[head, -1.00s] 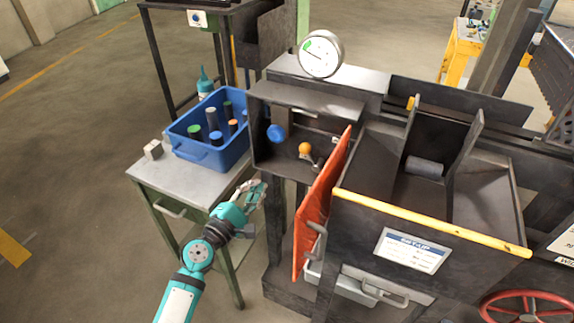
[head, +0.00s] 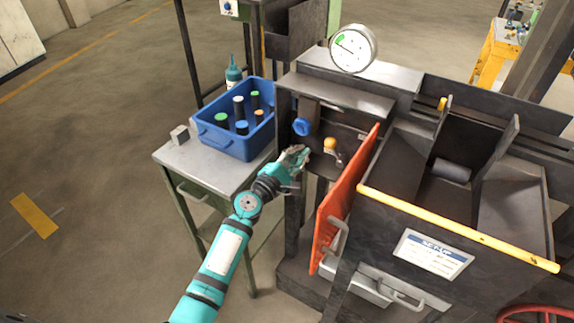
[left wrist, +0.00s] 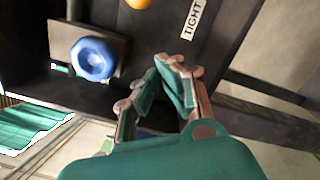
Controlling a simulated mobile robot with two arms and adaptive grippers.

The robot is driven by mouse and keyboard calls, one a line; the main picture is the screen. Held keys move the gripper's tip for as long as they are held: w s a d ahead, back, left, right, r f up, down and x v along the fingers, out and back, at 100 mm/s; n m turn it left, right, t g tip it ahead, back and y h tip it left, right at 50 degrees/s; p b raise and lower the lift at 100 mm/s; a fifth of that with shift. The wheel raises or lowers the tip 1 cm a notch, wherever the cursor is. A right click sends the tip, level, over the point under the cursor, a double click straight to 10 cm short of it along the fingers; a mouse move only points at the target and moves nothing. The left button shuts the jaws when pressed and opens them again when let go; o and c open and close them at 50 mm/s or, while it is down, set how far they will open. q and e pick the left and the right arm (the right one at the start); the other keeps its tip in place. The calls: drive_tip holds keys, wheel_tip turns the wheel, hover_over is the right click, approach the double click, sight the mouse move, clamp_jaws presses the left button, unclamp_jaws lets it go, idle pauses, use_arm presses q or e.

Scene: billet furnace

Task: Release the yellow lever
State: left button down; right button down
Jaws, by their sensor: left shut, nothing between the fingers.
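A lever with a yellow-orange knob (head: 330,144) sits inside the open dark cabinet, its short metal arm below the knob. The knob's edge also shows at the top of the left wrist view (left wrist: 138,3). My left gripper (head: 304,152) is at the cabinet's front opening, to the left of the knob and apart from it. Its fingers are shut and empty; they also show in the left wrist view (left wrist: 170,64). My right gripper is out of view.
A blue round knob (head: 302,127) is left of the lever, close to my fingers. An orange door (head: 345,195) stands open on the right. A blue bin (head: 222,140) with bottles stands on the side table at left. A gauge (head: 353,48) sits on top.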

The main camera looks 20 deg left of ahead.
sight(334, 152)
use_arm(q)
drive_tip(key=d+r+p, duration=0.2)
drive_tip(key=d, duration=0.1)
drive_tip(key=shift+d+r+p, duration=0.15)
drive_tip(key=shift+p, duration=0.2)
